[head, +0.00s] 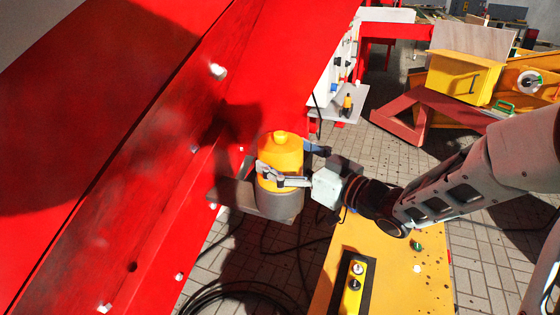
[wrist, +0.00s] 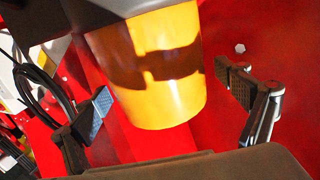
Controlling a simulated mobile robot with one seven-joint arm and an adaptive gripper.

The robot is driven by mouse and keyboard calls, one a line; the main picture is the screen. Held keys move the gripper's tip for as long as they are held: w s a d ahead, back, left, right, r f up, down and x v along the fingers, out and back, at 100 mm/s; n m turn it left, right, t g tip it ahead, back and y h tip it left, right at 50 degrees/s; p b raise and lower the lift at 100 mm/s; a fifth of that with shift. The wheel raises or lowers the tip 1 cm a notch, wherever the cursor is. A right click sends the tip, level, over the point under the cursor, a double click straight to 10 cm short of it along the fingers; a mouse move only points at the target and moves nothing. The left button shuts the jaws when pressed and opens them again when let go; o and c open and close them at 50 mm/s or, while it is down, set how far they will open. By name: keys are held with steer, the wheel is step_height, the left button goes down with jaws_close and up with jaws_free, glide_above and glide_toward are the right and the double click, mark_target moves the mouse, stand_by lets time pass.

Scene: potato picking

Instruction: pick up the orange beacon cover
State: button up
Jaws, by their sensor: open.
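The orange beacon cover (head: 284,152) stands upright on a dark grey round base (head: 277,204) fixed to a bracket on the red machine. In the wrist view the cover (wrist: 158,101) fills the upper middle, with a shadow across it. My gripper (head: 290,166) is at the cover, with its fingers on either side of it. In the wrist view the fingers of my gripper (wrist: 168,92) are spread, one left and one right of the cover, with a visible gap on each side. The gripper holds nothing.
The red machine wall (head: 150,120) with bolts rises close on the left. A yellow panel (head: 400,270) with a button box (head: 354,278) lies below my arm. Black cables (head: 240,292) lie on the tiled floor. Yellow and red equipment (head: 463,78) stands at the back right.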

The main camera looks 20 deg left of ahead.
steer(key=shift+w+a, duration=0.4)
steer(key=shift+a, duration=0.2)
steer(key=shift+r, duration=0.1)
steer(key=shift+c, duration=0.7)
steer(key=c, duration=1.2)
steer(key=shift+r, duration=0.15)
